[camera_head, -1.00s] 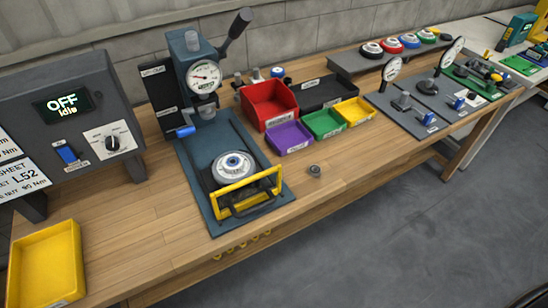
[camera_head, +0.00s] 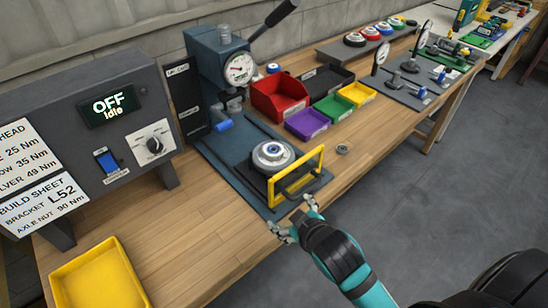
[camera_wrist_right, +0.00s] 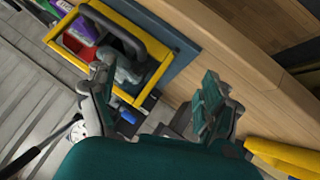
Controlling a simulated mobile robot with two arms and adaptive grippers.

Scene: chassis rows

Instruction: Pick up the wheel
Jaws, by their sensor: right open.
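My right gripper (camera_head: 294,218) is open and empty, at the front edge of the base plate, apart from the wheel. The right wrist view shows its two spread fingers (camera_wrist_right: 155,80) with the yellow guard (camera_wrist_right: 72,22) beyond them. I cannot clearly make out the wheel there. My left gripper is not in view.
The press (camera_head: 222,75) stands behind the wheel. Red (camera_head: 280,97), purple (camera_head: 307,124), green and yellow bins lie to the right, and a small nut (camera_head: 343,149) near the bench edge. A yellow tray (camera_head: 100,280) is at front left. Bare wood lies between tray and plate.

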